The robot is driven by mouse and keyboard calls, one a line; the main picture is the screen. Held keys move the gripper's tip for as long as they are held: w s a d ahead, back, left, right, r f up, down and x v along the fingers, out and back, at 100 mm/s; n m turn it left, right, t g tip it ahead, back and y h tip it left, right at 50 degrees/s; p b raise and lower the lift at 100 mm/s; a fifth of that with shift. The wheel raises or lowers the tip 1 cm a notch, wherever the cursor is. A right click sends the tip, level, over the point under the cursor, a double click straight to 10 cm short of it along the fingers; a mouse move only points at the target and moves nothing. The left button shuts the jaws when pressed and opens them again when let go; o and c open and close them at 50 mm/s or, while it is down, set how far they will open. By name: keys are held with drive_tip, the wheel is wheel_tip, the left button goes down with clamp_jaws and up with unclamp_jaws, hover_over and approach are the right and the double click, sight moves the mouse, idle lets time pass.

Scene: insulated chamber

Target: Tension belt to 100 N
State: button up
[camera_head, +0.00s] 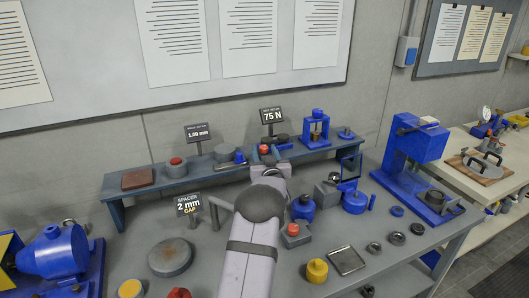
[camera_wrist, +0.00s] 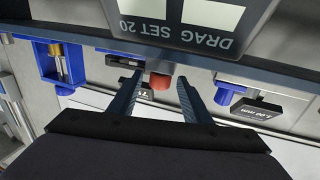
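A sign reading 75 N (camera_head: 272,115) stands on the raised back shelf in the head view; its small top line is too small to read. A red knob (camera_head: 264,149) is below it, just beyond my gripper (camera_head: 268,160), which my arm largely hides. In the wrist view the picture is inverted, and my gripper (camera_wrist: 160,80) has its two dark fingers apart. A red knob (camera_wrist: 160,83) lies between or just beyond the fingertips, with visible gaps to both fingers. No belt can be made out.
The raised shelf (camera_head: 150,196) also holds a 1.00 mm sign (camera_head: 198,133) and a blue press (camera_head: 316,130). A spacer sign (camera_head: 188,204) stands left of my arm. A larger blue press (camera_head: 418,150) is at right. A DRAG SET 20 sign (camera_wrist: 185,38) is close in the wrist view.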

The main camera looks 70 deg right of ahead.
drive_tip(key=c, duration=1)
drive_tip(key=shift+s+n+t, duration=0.1)
drive_tip(key=shift+n+t, duration=0.2)
drive_tip(key=shift+t, duration=0.1)
drive_tip(key=shift+s+d+n+t+y+p, duration=0.15)
drive_tip(key=shift+n+t+y+p, duration=0.5)
drive_tip(key=shift+n+t+y, duration=0.25)
drive_tip(key=shift+d+n+t+y, duration=0.1)
drive_tip(key=shift+n+t+y, duration=0.6)
drive_tip(key=shift+t+y, duration=0.25)
drive_tip(key=shift+s+d+n+t+y+b, duration=0.1)
drive_tip(key=shift+n+t+y+b, duration=0.65)
drive_tip(key=shift+n+y, duration=0.4)
drive_tip(key=shift+y+b, duration=0.3)
drive_tip(key=shift+y, duration=0.2)
